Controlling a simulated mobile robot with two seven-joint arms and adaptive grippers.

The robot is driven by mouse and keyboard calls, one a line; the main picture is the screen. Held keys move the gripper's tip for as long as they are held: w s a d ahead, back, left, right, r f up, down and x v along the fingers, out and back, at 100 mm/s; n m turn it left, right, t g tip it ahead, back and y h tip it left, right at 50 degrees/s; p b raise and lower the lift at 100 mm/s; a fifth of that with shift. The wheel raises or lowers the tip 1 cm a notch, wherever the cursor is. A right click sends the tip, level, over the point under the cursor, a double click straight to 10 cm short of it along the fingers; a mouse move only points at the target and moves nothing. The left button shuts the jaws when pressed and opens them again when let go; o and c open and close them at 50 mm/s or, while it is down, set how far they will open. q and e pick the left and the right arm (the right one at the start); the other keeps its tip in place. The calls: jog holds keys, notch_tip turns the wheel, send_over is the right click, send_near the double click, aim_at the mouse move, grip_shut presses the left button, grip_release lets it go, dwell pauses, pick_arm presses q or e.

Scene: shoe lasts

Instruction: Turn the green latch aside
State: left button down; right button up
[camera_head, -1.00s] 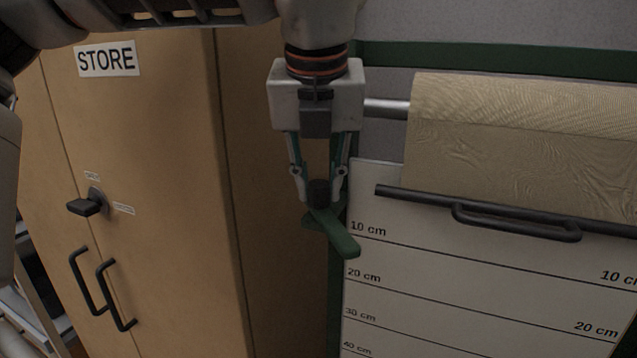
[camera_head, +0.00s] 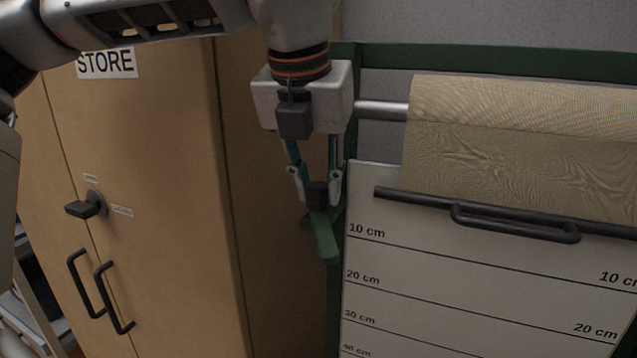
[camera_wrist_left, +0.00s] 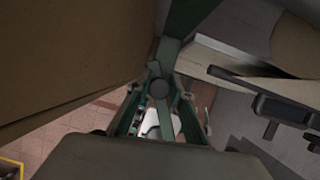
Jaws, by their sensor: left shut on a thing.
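The green latch (camera_head: 324,240) hangs at the left edge of the measuring board, its lever pointing down and slightly right. My left gripper (camera_head: 318,194) is above it, with its fingers shut on the latch's dark round knob. The latch also shows in the left wrist view (camera_wrist_left: 164,125), with the dark knob (camera_wrist_left: 159,89) between the fingertips. My right gripper is not in view.
A tan cabinet (camera_head: 170,150) marked STORE stands at the left, with a dark knob (camera_head: 85,208) and black handles.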

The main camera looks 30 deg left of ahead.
pick_arm(q)
jog(key=c, duration=1.8)
grip_release()
jog(key=v, duration=1.2)
